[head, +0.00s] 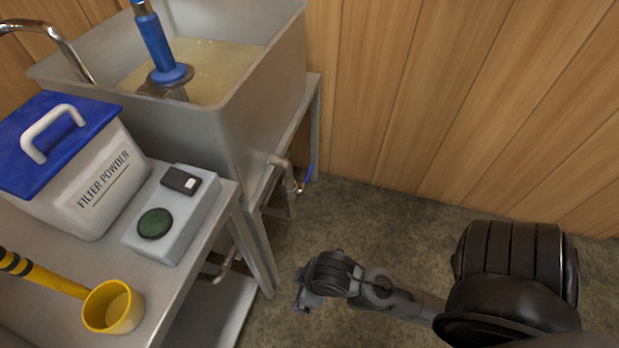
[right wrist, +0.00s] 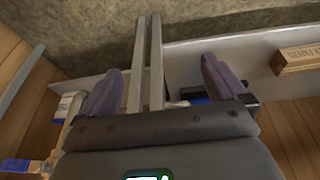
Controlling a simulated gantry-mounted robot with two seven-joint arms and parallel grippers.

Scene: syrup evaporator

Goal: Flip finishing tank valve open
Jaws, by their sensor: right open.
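The steel finishing tank (head: 200,125) stands at the upper left in the head view, with pale liquid inside. A pipe leaves its lower right corner and bends down to a valve with a small blue handle (head: 308,174). My right gripper (head: 303,292) is below the valve in the picture, apart from it, beside the table. In the right wrist view my right gripper (right wrist: 163,82) has its two fingers wide apart with nothing held between them. A blue piece (right wrist: 16,166) at that view's lower left may be the valve handle. My left gripper is not in view.
A steel table (head: 180,290) at left holds a filter powder bin (head: 95,185), a grey control box with a green button (head: 155,223) and a yellow cup (head: 112,308). Steel legs (right wrist: 146,65) and a low shelf show near my right gripper. Floor toward the wooden wall is clear.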

